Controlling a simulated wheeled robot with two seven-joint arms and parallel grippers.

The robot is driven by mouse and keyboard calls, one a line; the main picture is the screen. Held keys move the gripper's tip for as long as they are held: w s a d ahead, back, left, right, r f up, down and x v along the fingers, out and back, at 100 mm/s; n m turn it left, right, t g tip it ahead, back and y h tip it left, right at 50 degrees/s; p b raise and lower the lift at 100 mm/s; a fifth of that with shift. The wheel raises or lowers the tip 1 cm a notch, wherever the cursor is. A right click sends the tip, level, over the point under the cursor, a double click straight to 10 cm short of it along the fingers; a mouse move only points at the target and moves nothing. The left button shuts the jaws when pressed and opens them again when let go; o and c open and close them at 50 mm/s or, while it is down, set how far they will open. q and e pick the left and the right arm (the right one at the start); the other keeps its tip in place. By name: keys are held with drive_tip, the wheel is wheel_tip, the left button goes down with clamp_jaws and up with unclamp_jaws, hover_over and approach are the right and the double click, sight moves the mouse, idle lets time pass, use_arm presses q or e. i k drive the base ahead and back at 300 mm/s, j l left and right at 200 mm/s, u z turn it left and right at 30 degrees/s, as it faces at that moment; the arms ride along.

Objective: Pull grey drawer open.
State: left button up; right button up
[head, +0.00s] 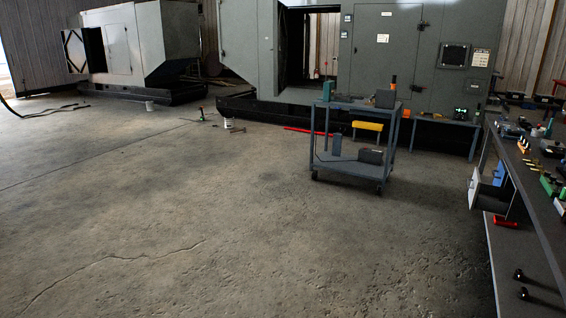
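A light grey drawer front (474,187) shows at the right, below the top of the long workbench (520,210). It stands out to the left of the bench's edge, with a dark side behind it, so the drawer appears to be at least partly out. A small blue thing (499,173) shows just behind the front; I cannot tell whether it lies inside. The handle is too small to make out clearly. Neither of my grippers is in view.
Tools and small parts crowd the workbench. A red cylinder (505,221) lies low beside the bench. A grey wheeled cart (347,168) stands left of the drawer, before a large grey enclosure (400,50). The concrete floor (230,210) in front is widely clear.

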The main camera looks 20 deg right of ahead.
sight(486, 197)
drive_tip(key=i+l+z, duration=0.2)
drive_tip(key=i+z, duration=1.6)
drive_tip(key=i+j+z, duration=0.1)
drive_tip(key=i+z, duration=0.35)
drive_tip(key=i+j+z, duration=0.2)
drive_tip(key=z, duration=0.2)
drive_tip(key=i+j+z, duration=0.4)
